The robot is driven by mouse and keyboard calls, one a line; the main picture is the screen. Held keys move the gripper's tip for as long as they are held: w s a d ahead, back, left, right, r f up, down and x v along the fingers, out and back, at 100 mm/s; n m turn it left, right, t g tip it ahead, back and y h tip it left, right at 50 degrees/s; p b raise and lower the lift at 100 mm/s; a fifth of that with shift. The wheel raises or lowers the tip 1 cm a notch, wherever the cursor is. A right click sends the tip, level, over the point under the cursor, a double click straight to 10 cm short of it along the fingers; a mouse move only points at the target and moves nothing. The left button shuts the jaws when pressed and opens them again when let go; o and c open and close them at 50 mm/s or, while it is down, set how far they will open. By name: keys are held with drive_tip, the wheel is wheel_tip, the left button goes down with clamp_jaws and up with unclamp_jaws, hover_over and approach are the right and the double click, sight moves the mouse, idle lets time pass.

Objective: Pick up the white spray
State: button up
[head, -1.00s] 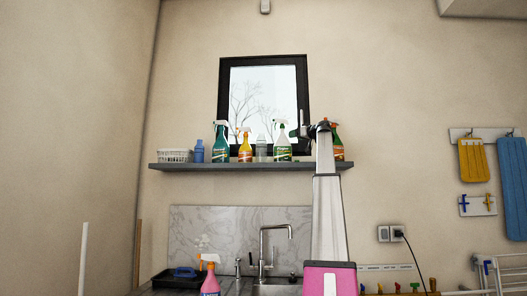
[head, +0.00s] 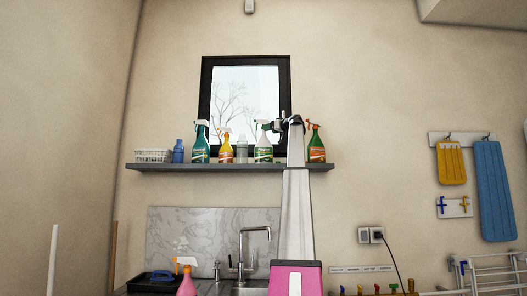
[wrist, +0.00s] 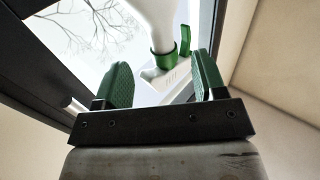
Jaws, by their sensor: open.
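The white spray (head: 263,146) is a white bottle with a green label and a white-and-green head, upright on the shelf (head: 220,167) below the window in the head view. My gripper (head: 274,126) is at the height of its head, just to its right; contact cannot be judged there. In the wrist view the white spray (wrist: 153,18) appears upside down, its green collar and white head between the two green finger pads of my gripper (wrist: 162,72). The fingers are apart, with gaps on both sides of the head. Part of the bottle is cut off by the frame.
A clear bottle (head: 242,149) stands close on its left, then an orange spray (head: 225,149), a green spray (head: 200,146), a blue bottle (head: 178,151) and a white basket (head: 153,156). A green spray with orange head (head: 316,144) stands right of my arm. A faucet (head: 254,250) is below.

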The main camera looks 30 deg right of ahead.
drive_tip(key=x, duration=0.4)
drive_tip(key=shift+a, duration=0.15)
clamp_jaws()
drive_tip(key=shift+r, duration=0.1)
